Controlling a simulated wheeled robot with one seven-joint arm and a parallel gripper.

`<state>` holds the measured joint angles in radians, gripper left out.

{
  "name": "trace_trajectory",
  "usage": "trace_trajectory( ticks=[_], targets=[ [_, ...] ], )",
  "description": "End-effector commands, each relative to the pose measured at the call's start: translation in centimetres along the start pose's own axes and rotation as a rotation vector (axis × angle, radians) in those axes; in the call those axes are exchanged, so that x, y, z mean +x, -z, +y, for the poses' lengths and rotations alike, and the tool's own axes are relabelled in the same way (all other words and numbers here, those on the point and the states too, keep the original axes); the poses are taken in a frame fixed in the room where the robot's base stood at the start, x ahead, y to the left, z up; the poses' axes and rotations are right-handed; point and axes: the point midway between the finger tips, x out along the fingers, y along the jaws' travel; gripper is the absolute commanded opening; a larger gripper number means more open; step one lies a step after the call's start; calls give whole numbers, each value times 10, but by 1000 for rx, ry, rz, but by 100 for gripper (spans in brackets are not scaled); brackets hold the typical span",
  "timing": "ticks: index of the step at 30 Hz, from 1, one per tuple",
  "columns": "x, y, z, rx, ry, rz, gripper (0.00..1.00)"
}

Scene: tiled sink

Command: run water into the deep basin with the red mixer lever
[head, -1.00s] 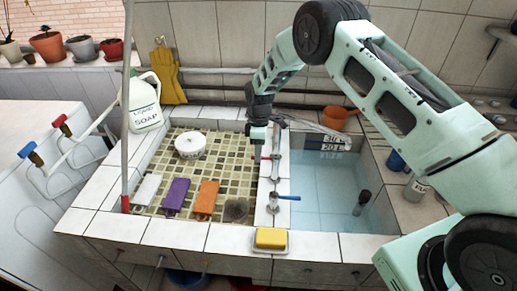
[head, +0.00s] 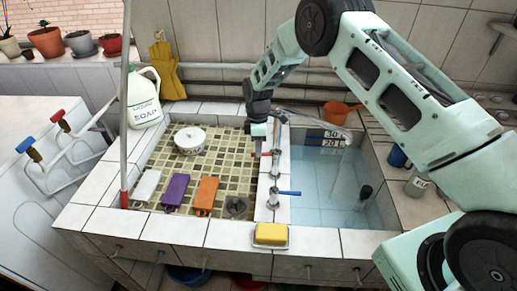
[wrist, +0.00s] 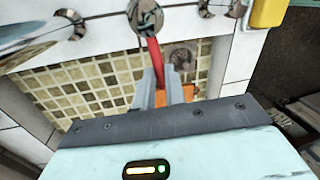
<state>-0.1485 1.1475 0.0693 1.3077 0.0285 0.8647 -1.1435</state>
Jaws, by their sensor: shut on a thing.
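The red mixer lever (head: 264,154) sticks out to the left from the mixer on the divider between the basins. It also shows in the wrist view (wrist: 154,57). My gripper (head: 254,157) is shut on this lever; its fingers (wrist: 161,92) hide the lever's outer end. A lever with a blue handle (head: 289,193) points right, nearer the front of the divider. The mixer spout (head: 312,124) reaches right over the deep basin (head: 325,190), which looks pale blue and has level marks on its back wall. I cannot tell whether water is flowing.
The shallow tiled basin (head: 215,165) holds a white bowl (head: 190,140), white, purple and orange blocks, and a drain (head: 236,207). A yellow sponge (head: 271,233) lies on the front rim. A soap jug (head: 144,100) stands back left. An orange scoop (head: 338,112) sits behind the deep basin.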

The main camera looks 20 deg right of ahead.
Motion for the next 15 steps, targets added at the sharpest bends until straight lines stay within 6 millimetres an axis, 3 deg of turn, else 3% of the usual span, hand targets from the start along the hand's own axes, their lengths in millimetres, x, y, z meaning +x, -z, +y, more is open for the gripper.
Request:
trace_trajectory(
  ticks=[15],
  targets=[
    [6,-4,-27,-458,-2,-92,0]
  ],
)
